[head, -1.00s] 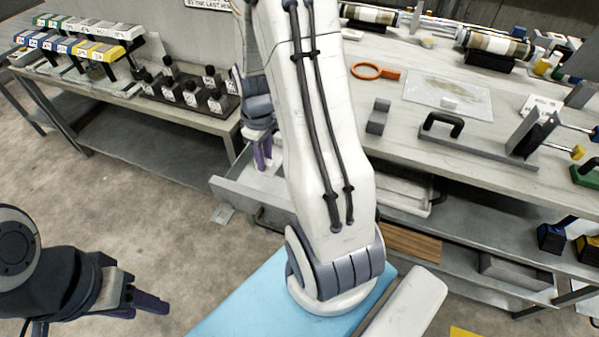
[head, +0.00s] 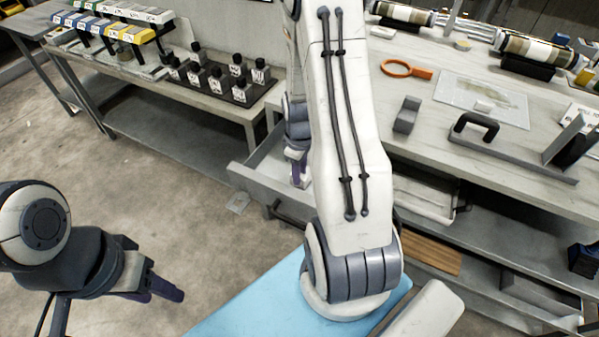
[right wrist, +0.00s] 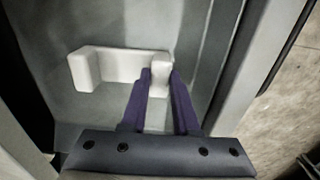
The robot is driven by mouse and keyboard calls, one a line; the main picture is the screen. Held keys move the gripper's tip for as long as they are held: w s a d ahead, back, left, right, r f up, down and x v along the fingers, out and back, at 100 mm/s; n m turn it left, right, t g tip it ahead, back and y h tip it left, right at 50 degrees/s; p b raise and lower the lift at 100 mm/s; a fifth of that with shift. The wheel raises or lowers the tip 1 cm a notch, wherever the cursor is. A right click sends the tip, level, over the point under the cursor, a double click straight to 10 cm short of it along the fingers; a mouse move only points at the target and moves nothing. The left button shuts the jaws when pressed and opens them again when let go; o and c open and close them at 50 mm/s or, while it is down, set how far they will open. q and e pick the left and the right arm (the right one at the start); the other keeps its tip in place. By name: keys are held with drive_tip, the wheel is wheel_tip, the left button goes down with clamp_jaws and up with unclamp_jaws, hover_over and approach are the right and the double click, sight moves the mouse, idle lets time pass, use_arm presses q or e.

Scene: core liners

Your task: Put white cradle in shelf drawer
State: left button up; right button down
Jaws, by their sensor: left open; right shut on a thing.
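The white cradle (right wrist: 115,66) shows in the right wrist view as a pale block with raised ends. My right gripper (right wrist: 160,72) is shut on its right end. The cradle is inside the open grey shelf drawer (right wrist: 226,60), over the drawer floor; I cannot tell whether it touches the floor. In the head view my right arm reaches down into the drawer (head: 262,192), with the right gripper (head: 298,173) partly hidden behind the arm and the cradle not discernible. My left gripper (head: 168,292) is open and empty over the floor at the lower left.
The workbench (head: 470,160) above the drawer holds a grey cradle-like block (head: 407,115), an orange ring-handled tool (head: 406,69) and a black-handled bar (head: 500,150). A side table (head: 190,95) with black bottles stands behind. The floor at left is clear.

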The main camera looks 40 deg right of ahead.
drive_tip(key=shift+f, duration=0.1)
drive_tip(key=c, duration=0.7)
unclamp_jaws()
drive_tip(key=shift+o, duration=0.2)
wheel_tip(320, 180, up, 12)
drive_tip(key=s+a+r+n, duration=0.1)
drive_tip(key=a+r, duration=0.2)
drive_tip(key=a, duration=0.6)
drive_tip(key=s+a+r, duration=0.1)
drive_tip(key=a+r, duration=0.1)
drive_tip(key=a, duration=0.6)
drive_tip(key=s+a+r+n+y, duration=0.1)
drive_tip(key=s+a+r, duration=0.2)
drive_tip(key=s+a, duration=0.9)
drive_tip(key=shift+s+a+n+p, duration=0.2)
drive_tip(key=shift+s+n+p, duration=0.15)
drive_tip(key=shift+s, duration=0.25)
